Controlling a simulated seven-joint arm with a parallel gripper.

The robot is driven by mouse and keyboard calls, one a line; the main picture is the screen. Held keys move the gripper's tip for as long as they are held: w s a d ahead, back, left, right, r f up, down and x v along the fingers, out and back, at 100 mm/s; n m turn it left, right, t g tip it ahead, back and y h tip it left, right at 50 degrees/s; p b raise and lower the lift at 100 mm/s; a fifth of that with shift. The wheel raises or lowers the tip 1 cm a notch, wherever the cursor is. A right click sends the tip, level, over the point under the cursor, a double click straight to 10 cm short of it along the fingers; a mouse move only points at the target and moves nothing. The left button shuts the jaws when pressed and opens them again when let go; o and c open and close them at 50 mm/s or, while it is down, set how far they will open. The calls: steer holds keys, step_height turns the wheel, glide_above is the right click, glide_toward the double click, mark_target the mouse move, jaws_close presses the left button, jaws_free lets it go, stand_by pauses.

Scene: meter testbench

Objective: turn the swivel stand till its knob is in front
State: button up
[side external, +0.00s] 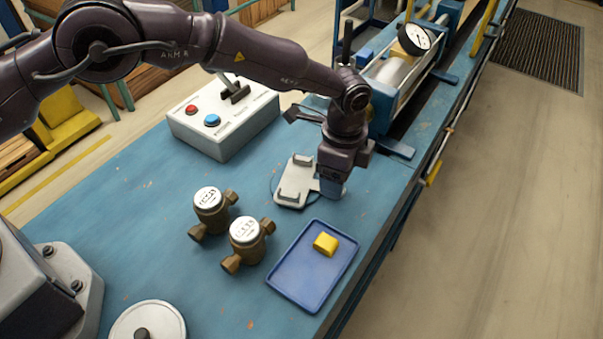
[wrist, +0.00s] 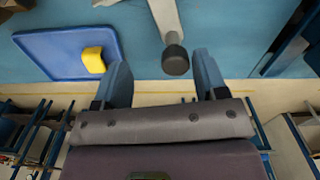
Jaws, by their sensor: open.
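The swivel stand (side external: 294,188) is a pale plate with raised brackets, lying on the blue bench beside my gripper. In the wrist view its pale arm (wrist: 163,18) comes in from the top and ends in a dark round knob (wrist: 175,61). My gripper (side external: 331,190) points down at the right end of the stand and hides the knob in the side view. In the wrist view my gripper (wrist: 162,64) is open, with one blue finger on each side of the knob. Gaps show between the knob and both fingers.
A blue tray (side external: 283,279) with a yellow block (side external: 326,243) lies in front of the stand. Two brass meters (side external: 210,209) (side external: 246,240) stand to its left. A button box (side external: 222,122) is behind left, and a gauge rig (side external: 407,70) behind right. The bench edge is close on the right.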

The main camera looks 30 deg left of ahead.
steer(key=shift+s+d, duration=0.1)
steer(key=shift+s, duration=0.7)
steer(key=shift+o, duration=0.5)
steer(key=o, duration=0.3)
steer(key=shift+o, duration=0.2)
steer(key=shift+r, duration=2.75)
steer(key=shift+w+f+m, duration=0.2)
steer(key=shift+w+f, duration=0.25)
steer(key=shift+f, duration=0.35)
steer(key=shift+w+f+m, duration=0.2)
steer(key=shift+w+f, duration=0.2)
steer(key=shift+f, duration=0.4)
